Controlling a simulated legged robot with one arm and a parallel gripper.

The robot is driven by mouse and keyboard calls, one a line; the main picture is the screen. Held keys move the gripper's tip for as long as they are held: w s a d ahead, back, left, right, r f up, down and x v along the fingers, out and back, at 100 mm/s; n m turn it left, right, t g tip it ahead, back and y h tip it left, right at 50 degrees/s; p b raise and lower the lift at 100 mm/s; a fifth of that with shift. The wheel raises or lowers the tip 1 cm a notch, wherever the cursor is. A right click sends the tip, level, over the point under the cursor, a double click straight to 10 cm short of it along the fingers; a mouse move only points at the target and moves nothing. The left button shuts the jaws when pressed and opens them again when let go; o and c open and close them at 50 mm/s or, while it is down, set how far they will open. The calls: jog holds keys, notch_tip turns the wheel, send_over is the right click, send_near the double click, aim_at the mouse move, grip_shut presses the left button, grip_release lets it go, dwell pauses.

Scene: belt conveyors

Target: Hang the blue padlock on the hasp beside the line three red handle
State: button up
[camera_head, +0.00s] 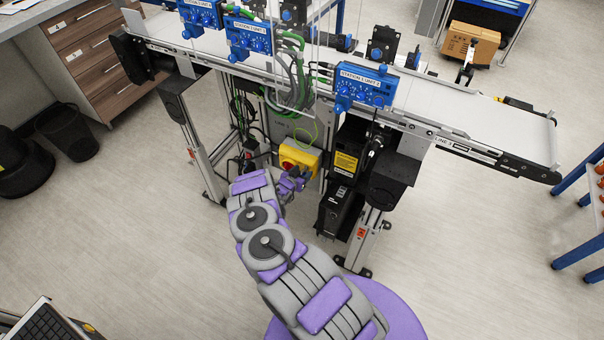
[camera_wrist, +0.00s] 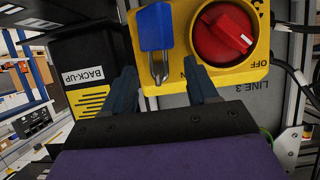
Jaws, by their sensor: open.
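The yellow switch box (camera_wrist: 262,66) with the red handle (camera_wrist: 222,33) fills the upper middle of the wrist view. The blue padlock (camera_wrist: 155,26) is at the box's left side, left of the handle, body up and silver shackle down. Whether the shackle passes through the hasp cannot be told. My gripper (camera_wrist: 162,76) is open, its dark fingers spread left and right below the padlock body; no grip on it shows. In the head view the yellow box (camera_head: 305,156) sits under the conveyor, with my gripper (camera_head: 296,178) close before it; the padlock cannot be made out there.
A grey panel marked LINE 3 (camera_wrist: 254,98) lies below the box. A black BACK-UP unit (camera_wrist: 88,58) stands close on the left; cables run at the right. The conveyor (camera_head: 440,103) passes overhead, with a support leg (camera_head: 366,237) to the right. Floor in front is mostly clear.

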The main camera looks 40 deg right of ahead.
jog(key=shift+a, duration=0.1)
jog(key=p+v, duration=0.4)
jog(key=v, duration=1.3)
jog(key=shift+a, duration=0.25)
